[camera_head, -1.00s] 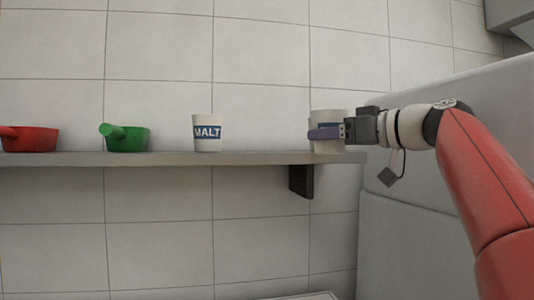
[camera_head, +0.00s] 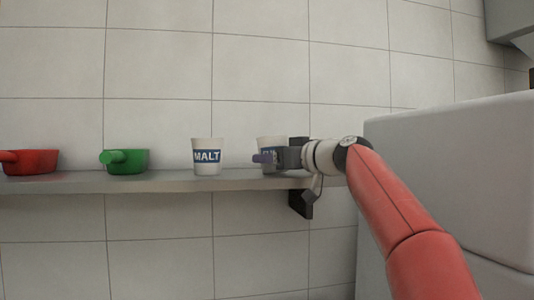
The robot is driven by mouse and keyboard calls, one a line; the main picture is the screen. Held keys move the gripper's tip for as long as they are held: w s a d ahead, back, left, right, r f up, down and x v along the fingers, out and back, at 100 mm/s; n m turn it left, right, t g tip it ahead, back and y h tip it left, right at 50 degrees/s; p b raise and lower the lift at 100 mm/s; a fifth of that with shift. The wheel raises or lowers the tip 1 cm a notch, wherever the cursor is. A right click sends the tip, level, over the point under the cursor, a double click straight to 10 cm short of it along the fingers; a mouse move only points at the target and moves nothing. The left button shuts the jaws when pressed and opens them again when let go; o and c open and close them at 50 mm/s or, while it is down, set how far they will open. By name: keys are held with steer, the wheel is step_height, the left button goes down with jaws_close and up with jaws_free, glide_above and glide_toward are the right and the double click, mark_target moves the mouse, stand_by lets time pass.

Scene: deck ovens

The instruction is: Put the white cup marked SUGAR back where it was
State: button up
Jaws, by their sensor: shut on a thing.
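A white cup with a blue label band (camera_head: 270,143) stands upright at the right end of the wall shelf (camera_head: 150,184), to the right of the MALT cup. My gripper (camera_head: 264,158) reaches in from the right and is shut on this cup. The gripper and fingers cover most of its label, so I cannot read the word. The cup's base is at the height of the shelf top; I cannot tell whether it touches.
A green pan (camera_head: 130,161) and a red pan (camera_head: 32,161) sit further left. A large grey block (camera_head: 450,160) stands at the right. A dark bracket (camera_head: 301,204) is under the shelf.

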steer(key=x, duration=0.2)
steer(key=shift+w+a+f+p, duration=0.2)
steer(key=shift+w+p, duration=0.1)
steer(key=shift+p, duration=0.1)
steer(key=o, duration=1.1)
steer(key=shift+o, duration=0.2)
steer(key=shift+r, duration=0.1)
steer(key=b+v, duration=0.3)
steer(key=v, duration=0.4)
steer(key=shift+d+r, duration=0.15)
steer(key=shift+d, duration=0.05)
steer(key=shift+s+d+r, duration=0.1)
steer(key=shift+s+d, duration=0.15)
steer(key=shift+d, duration=0.05)
